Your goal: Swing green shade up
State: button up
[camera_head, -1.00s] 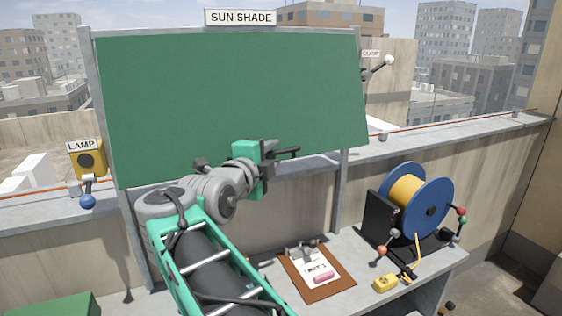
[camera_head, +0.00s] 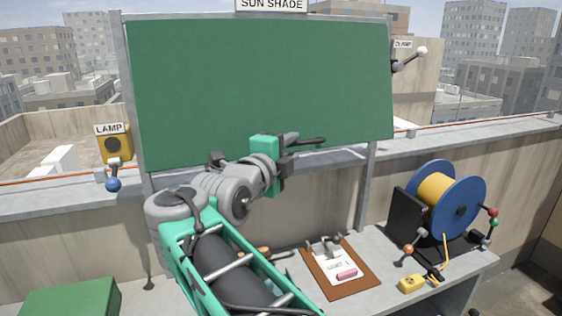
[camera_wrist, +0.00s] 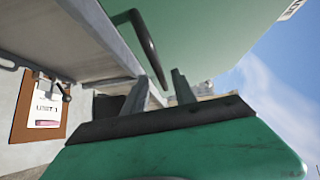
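The green shade (camera_head: 255,90) is a large flat panel on a grey frame under the SUN SHADE sign (camera_head: 270,4). It hangs down with a slight tilt. It also fills the top of the wrist view (camera_wrist: 215,35). A black bar handle (camera_head: 308,143) is at its lower edge; in the wrist view the handle (camera_wrist: 146,42) runs down towards my fingertips. My gripper (camera_head: 289,146) is just by the handle at the shade's lower edge. In the wrist view my gripper's two fingers (camera_wrist: 163,88) stand apart, with the handle's near end close to the gap. Contact is not clear.
A yellow LAMP box (camera_head: 115,143) with a blue knob is at the left. A CLAMP lever (camera_head: 410,59) is at the upper right. The bench holds a clipboard (camera_head: 362,284) and a blue reel (camera_head: 462,205). A green box (camera_head: 70,298) stands at lower left.

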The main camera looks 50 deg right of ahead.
jog(key=shift+b+v, duration=1.15)
jog(key=shift+v, duration=1.5)
jog(key=shift+f+b, duration=0.2)
jog(key=shift+b, duration=0.4)
jog(key=shift+r, duration=0.2)
